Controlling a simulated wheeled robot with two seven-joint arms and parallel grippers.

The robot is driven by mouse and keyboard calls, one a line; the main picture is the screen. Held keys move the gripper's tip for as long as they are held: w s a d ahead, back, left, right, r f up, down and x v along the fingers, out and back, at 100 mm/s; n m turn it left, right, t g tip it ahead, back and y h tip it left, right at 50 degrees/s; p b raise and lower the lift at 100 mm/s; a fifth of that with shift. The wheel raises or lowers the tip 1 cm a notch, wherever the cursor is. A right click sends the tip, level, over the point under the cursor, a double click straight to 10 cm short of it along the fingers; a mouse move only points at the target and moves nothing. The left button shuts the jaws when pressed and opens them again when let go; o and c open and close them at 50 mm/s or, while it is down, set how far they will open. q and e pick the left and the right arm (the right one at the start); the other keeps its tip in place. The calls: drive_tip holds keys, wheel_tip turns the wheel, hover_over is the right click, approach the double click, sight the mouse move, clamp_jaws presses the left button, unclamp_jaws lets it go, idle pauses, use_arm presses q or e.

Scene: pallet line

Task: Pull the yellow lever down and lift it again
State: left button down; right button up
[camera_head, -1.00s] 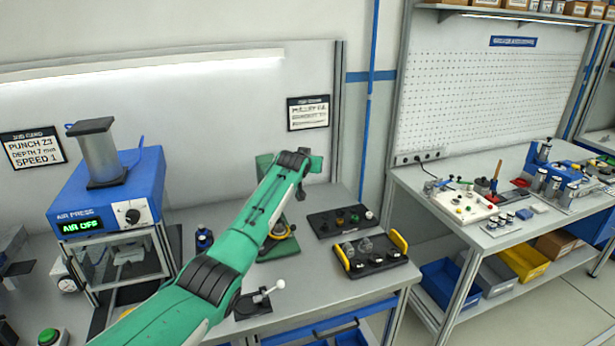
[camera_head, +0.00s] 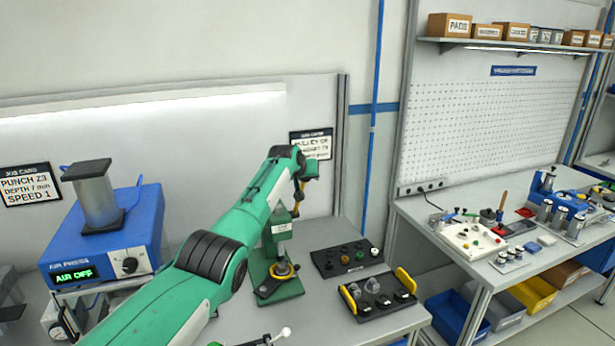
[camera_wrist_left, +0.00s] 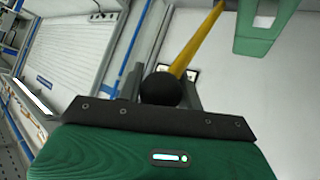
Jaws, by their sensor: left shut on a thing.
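The yellow lever (camera_wrist_left: 198,42) runs up and away in the left wrist view and ends in a black ball knob (camera_wrist_left: 160,89). My left gripper (camera_wrist_left: 163,92) is shut on the knob, with a finger on each side of it. In the head view my left gripper (camera_head: 300,185) is small and partly hidden by my green wrist, high beside the green hand press (camera_head: 276,250). Only a short piece of the lever shows there. The press stands upright on the bench with a yellow ring near its base.
The blue air press (camera_head: 105,235) reads AIR OFF at the left. A black tray with colored parts (camera_head: 345,258) and a yellow-handled tray (camera_head: 380,292) lie right of the press. A second bench stands further right.

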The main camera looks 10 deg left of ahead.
use_arm(q)
drive_tip(key=shift+a+f, duration=0.1)
drive_tip(key=shift+a, duration=0.05)
drive_tip(key=c, duration=1.1)
unclamp_jaws()
drive_tip(key=shift+o, duration=0.8)
drive_tip(key=shift+a, duration=0.15)
